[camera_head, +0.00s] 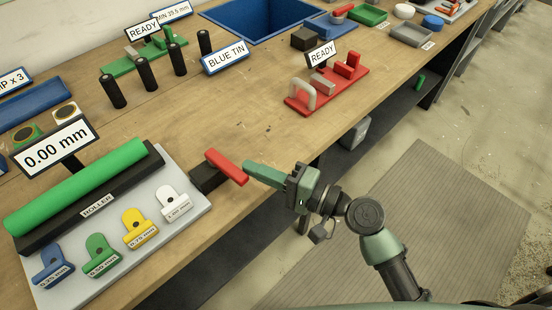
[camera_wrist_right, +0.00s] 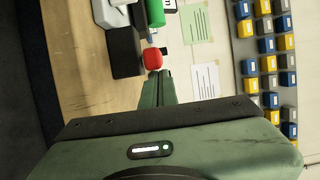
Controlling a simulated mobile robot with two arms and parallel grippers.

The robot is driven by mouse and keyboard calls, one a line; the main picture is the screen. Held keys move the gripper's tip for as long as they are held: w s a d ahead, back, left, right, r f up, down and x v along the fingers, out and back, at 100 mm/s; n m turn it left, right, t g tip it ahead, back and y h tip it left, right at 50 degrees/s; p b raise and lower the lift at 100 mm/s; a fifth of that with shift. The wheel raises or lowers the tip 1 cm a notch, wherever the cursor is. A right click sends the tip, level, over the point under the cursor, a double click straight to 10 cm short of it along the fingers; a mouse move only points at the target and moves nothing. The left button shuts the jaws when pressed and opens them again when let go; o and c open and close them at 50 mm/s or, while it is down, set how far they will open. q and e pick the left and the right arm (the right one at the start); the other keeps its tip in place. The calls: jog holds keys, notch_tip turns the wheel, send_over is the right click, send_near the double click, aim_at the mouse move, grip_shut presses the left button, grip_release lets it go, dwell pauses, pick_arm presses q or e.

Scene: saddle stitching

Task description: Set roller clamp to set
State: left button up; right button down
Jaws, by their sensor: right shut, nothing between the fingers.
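The roller station has a green roller (camera_head: 80,188) on a black base, with a sign reading 0.00 mm (camera_head: 56,146) above it. The red clamp lever (camera_head: 227,166) sticks out from a black block (camera_head: 207,178) at the right end of the station. In the right wrist view the red lever end (camera_wrist_right: 153,58) is just ahead of my fingertips, beside the black block (camera_wrist_right: 125,52). My right gripper (camera_head: 250,168) is shut and empty, its fingertips close to the lever's end; I cannot tell whether they touch. My left gripper is not in view.
Blue, green, yellow and white labelled clips (camera_head: 140,229) lie along the station's front. Several black cylinders (camera_head: 146,74) stand behind. A red fixture (camera_head: 326,88) under a READY sign sits to the right. The table between is clear.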

jog(key=shift+s+a, duration=0.25)
jog(key=shift+s, duration=0.05)
jog(key=shift+s+f, duration=0.1)
dwell(0.4)
